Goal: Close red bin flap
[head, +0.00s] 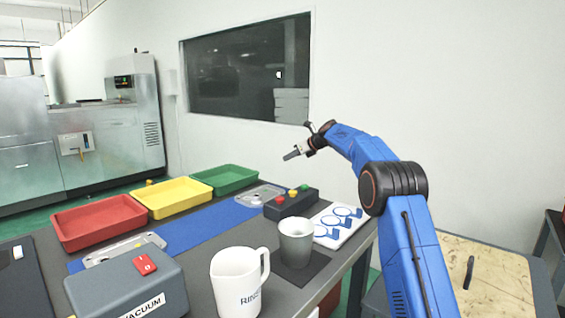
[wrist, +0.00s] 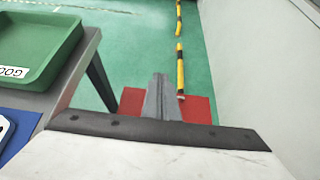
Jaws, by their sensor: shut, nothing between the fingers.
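My gripper (head: 288,156) is raised in the air beyond the far right of the workbench in the head view, with no object in it. In the wrist view its grey fingers (wrist: 160,98) are together and point down over the green floor. A red flat-looking thing (wrist: 199,109) shows on both sides of the fingers, low by the table end. It may be the red bin or its flap, but the fingers and the dark bar hide its middle and near part. I cannot tell whether a flap is open or whether the fingers touch it.
The workbench holds red (head: 100,222), yellow (head: 172,196) and green (head: 224,178) trays, a button box (head: 291,204), a metal cup (head: 296,242) and a white jug (head: 238,283). A yellow-black barrier (wrist: 180,70) runs beside the wall. Green floor is open between.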

